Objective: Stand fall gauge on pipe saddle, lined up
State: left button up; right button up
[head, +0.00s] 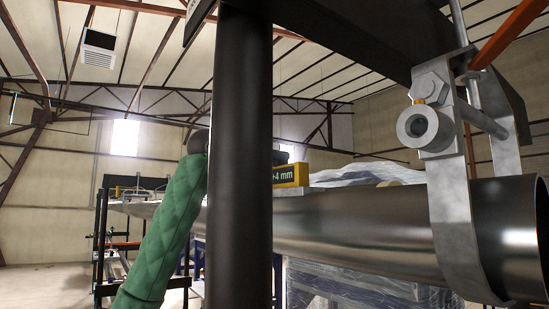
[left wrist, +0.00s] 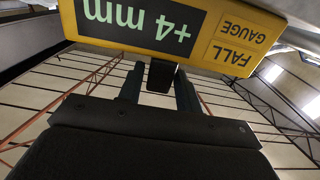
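The fall gauge (head: 289,175) is a yellow block with a dark "+4 mm" panel, low against the pipe's top in the head view; the black post hides its left part. In the left wrist view the gauge (left wrist: 170,32) shows upside down across the top. My left gripper (left wrist: 160,88) has its two fingers on either side of a dark block at the gauge, apparently its grip. The post hides this gripper in the head view. A pale grey flat piece (head: 330,183), possibly the pipe saddle, lies right of the gauge. Contact beneath the gauge is hidden. My right gripper is out of view.
A thick black post (head: 238,160) stands close in front. The large steel pipe (head: 350,228) runs rightward through a bolted metal hanger (head: 452,190) below a dark beam (head: 365,35). Plastic-wrapped goods (head: 355,173) stand behind the pipe. A black rack (head: 100,235) is at left.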

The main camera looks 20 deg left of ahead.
pick_arm(q)
jog(key=shift+o, duration=1.3)
jog(key=shift+s, duration=0.1)
jog(key=b+v, duration=0.2)
jog(key=v, duration=0.7)
jog(key=shift+a+f, duration=0.1)
